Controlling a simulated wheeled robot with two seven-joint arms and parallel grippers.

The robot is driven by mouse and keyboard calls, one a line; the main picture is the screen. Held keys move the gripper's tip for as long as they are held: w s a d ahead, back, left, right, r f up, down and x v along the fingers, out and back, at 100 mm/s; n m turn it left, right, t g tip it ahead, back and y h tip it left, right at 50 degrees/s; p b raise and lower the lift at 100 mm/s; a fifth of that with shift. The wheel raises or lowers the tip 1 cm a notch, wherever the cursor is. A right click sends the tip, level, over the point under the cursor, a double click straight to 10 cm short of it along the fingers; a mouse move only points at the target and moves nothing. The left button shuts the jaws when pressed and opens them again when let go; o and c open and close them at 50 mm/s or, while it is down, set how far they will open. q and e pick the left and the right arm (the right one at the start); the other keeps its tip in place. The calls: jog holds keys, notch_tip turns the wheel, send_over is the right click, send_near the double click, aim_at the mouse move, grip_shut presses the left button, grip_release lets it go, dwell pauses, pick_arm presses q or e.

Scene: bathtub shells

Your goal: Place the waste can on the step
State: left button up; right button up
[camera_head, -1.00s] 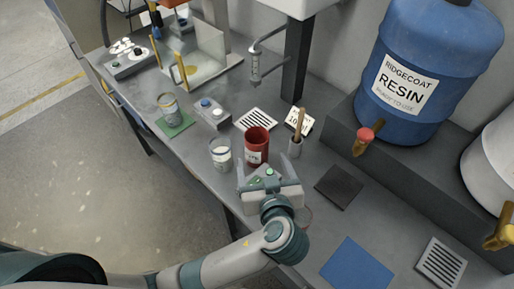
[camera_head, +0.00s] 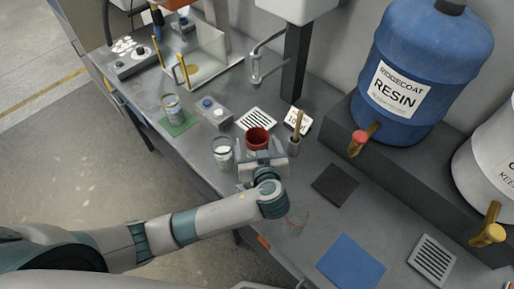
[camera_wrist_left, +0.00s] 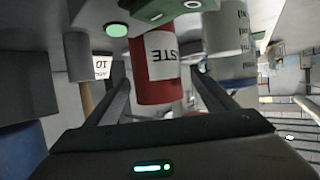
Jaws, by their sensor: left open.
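The red waste can (camera_head: 257,138) stands upright on the grey bench, its lower part hidden by my left gripper (camera_head: 262,158). The left gripper is low in front of the can and is open. In the left wrist view the red can (camera_wrist_left: 154,88) with its white label appears between the two spread fingers of the gripper (camera_wrist_left: 165,88); I cannot tell whether either touches it. The dark raised step (camera_head: 345,130) runs along the wall at the right and carries the blue resin drum. My right gripper is not in view.
A clear measuring cup (camera_head: 222,153) stands close left of the can. A holder with a wooden-handled tool (camera_head: 296,135) stands to its right. A dark square pad (camera_head: 335,185) and a blue mat (camera_head: 350,262) lie flat.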

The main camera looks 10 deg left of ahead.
aim_at(255, 134)
pick_arm(q)
jog(key=shift+w+a+p, duration=0.1)
jog(key=shift+w+p, duration=0.3)
jog(key=shift+p, duration=0.05)
jog(key=p+x, duration=0.2)
jog(key=x, duration=0.1)
jog(key=shift+w, duration=0.3)
jog(key=shift+w+a+f+p, duration=0.2)
jog(key=shift+w+f+p, duration=0.1)
jog(key=shift+w, duration=0.1)
jog(key=c, duration=1.3)
jog(key=shift+r, duration=0.1)
